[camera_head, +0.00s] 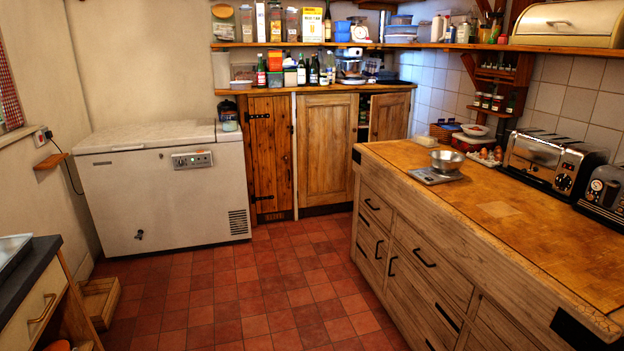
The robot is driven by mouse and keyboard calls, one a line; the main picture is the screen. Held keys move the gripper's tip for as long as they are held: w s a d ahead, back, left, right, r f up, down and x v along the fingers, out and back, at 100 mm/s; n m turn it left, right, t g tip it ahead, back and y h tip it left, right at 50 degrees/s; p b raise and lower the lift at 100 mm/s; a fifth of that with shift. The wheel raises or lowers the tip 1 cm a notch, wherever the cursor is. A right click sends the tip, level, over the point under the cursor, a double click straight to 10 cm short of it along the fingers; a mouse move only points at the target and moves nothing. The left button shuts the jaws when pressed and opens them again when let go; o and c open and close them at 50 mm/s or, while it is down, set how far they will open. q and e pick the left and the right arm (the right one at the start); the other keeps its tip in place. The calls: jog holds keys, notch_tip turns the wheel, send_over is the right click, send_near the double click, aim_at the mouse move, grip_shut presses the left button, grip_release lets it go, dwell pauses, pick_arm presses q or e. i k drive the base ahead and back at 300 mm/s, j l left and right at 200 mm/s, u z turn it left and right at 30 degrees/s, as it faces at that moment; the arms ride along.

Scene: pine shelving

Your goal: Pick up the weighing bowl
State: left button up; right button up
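The weighing bowl (447,160) is a shiny metal bowl. It sits upright on a flat kitchen scale (431,176) near the far left corner of the wooden island counter (520,240). A second scale, white with a bowl-like top (360,32), stands on the upper shelf at the back. Neither of my grippers shows in the head view.
A white chest freezer (165,190) stands at the back left. The tiled floor (250,300) between freezer, left worktop (28,282) and island is open. A wooden crate (98,300) lies there at left.

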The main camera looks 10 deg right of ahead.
aim_at(446, 163)
jog(key=i, duration=2.1)
jog(key=i+z, duration=0.4)
jog(key=i+j+z, duration=0.25)
jog(key=i+z, duration=0.15)
jog(key=i+j+z, duration=0.75)
